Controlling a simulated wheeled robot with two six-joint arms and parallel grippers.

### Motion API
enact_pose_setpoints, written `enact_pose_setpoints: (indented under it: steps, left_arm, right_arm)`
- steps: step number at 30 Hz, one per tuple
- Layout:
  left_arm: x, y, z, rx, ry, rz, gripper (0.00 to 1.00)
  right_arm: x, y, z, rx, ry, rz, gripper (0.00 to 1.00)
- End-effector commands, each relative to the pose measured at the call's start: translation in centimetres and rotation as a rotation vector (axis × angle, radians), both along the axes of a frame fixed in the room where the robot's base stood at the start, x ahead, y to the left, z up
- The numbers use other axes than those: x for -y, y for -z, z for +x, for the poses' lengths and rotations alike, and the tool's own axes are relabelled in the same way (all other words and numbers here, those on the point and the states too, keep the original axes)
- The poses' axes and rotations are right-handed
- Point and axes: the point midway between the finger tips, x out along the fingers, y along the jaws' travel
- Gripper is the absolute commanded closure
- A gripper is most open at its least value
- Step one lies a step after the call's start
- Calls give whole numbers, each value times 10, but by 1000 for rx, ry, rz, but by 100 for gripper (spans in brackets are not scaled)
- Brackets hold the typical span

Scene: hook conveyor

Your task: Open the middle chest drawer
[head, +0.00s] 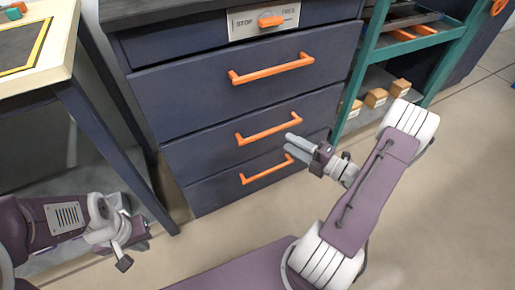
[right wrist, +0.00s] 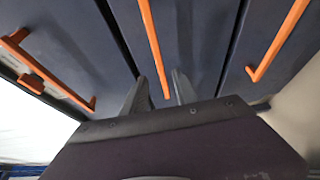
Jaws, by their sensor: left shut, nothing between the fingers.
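The dark blue chest has three stacked drawers with orange bar handles. The middle drawer (head: 215,138) is shut, its handle (head: 268,129) running across its front. My right gripper (head: 291,146) is in front of the chest, by the right end of the middle handle. In the right wrist view its two fingers (right wrist: 160,92) are apart, with the lower end of the middle handle (right wrist: 152,45) showing between them; I cannot tell if they touch it. My left gripper (head: 130,232) is shut and empty at the lower left, away from the chest.
The top drawer handle (head: 272,68) and bottom drawer handle (head: 267,169) lie above and below. A STOP/FREE panel (head: 264,19) with an orange knob is above them. A table (head: 55,60) stands left and a green shelf (head: 410,45) right. Open floor lies in front.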

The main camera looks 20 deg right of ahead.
Motion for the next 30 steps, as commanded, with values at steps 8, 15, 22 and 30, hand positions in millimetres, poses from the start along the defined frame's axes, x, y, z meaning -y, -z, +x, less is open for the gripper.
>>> enact_pose_setpoints:
  steps: [8, 15, 22, 30]
  left_arm:
    - [0, 12, 0, 1, 0, 0, 100]
    - [0, 47, 0, 1, 0, 0, 100]
    - [0, 61, 0, 0, 0, 0, 100]
    - [0, 60, 0, 0, 0, 0, 100]
  right_arm:
    - [2, 6, 9, 1, 22, 21, 65]
    - [-22, 9, 52, 3, 17, 15, 65]
    - [-35, 4, 79, 2, 20, 18, 65]
    - [-35, 2, 81, 0, 23, 19, 65]
